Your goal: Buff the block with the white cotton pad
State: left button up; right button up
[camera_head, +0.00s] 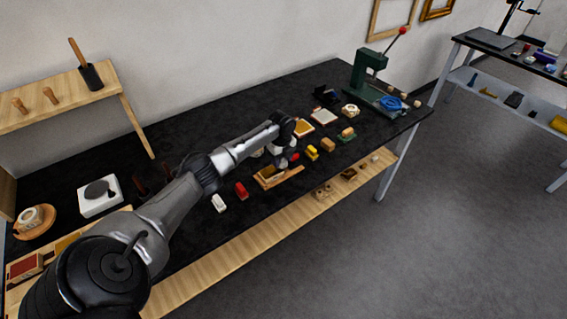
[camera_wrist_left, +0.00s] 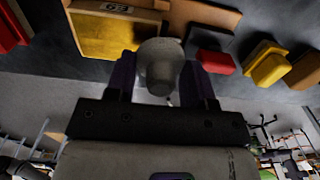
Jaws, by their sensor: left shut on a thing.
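My left gripper (camera_wrist_left: 160,75) is shut on a pale grey-white rounded piece (camera_wrist_left: 160,62), which looks like the white cotton pad. In the wrist view it sits between the dark fingers, in front of the block's right edge. The block (camera_wrist_left: 103,40) has a gold-yellow face and a small numbered label on its wooden edge. In the head view the block (camera_head: 268,173) lies on a wooden board (camera_head: 290,180), partly hidden by my left gripper (camera_head: 284,163), which is right above it. Whether the pad touches the block I cannot tell. My right gripper is not in view.
A white piece (camera_head: 219,203) and a red piece (camera_head: 241,190) lie left of the board. A red piece (camera_wrist_left: 213,62) and a yellow piece (camera_head: 312,152) lie to its right. A green press (camera_head: 367,75) stands at the table's far end.

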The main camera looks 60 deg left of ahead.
pick_arm(q)
notch_tip(320, 180, up, 2)
jog(key=shift+a+p, duration=0.1)
jog(key=shift+p, duration=0.25)
notch_tip(320, 180, up, 3)
jog(key=p, duration=0.3)
notch_tip(320, 180, up, 2)
jog(key=shift+r+p, duration=0.1)
jog(key=shift+p, duration=1.05)
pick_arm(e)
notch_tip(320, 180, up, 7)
